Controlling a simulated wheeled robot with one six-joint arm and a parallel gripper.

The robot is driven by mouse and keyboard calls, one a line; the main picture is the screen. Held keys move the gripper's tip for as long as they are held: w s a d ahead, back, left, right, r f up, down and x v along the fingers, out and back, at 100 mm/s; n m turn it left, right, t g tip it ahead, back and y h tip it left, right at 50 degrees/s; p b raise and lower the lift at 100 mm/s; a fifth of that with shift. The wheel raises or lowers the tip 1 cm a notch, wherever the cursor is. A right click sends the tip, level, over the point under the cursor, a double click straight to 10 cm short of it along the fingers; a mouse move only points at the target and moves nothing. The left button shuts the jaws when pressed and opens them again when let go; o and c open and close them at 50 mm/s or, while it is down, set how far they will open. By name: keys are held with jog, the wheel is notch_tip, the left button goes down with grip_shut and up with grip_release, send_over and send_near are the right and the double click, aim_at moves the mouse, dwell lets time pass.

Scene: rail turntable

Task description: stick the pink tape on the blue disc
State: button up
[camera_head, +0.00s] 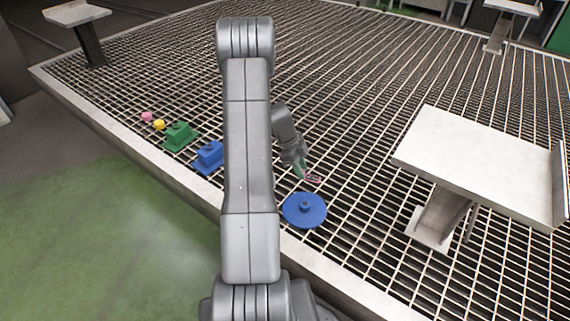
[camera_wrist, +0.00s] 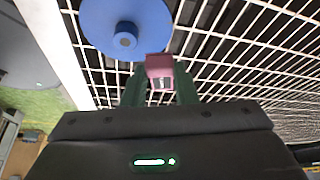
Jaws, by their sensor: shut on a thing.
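The blue disc (camera_head: 304,211) lies flat on the grating near its front edge, with a small raised hub at its centre. It also shows at the top of the wrist view (camera_wrist: 105,22). My gripper (camera_head: 305,175) is just behind the disc in the head view. In the wrist view its green fingers (camera_wrist: 160,90) are shut on a pink block-like piece (camera_wrist: 160,66), which looks like the pink tape. The pink piece also shows in the head view (camera_head: 315,178). It is beside the disc's hub in the wrist view; its height above the disc is hard to tell.
A pale raised platform (camera_head: 480,160) stands to the right. The grating behind the disc is clear.

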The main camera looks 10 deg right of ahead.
aim_at(306, 176)
jog(key=f+m, duration=0.1)
jog(key=s+d+f+m+b, duration=0.1)
jog(key=shift+d+f+g+y, duration=0.2)
jog(key=shift+f+g+y, duration=0.1)
jog(key=shift+y, duration=0.1)
jog(key=shift+f+b, duration=1)
jog(key=shift+f, duration=2.35)
jog(key=shift+f+b, duration=0.6)
jog(key=shift+b, duration=0.5)
jog(key=o, duration=1)
jog(key=p+v, duration=0.3)
jog(key=v, duration=1.1)
jog(key=shift+p, duration=0.4)
jog(key=shift+f, duration=0.15)
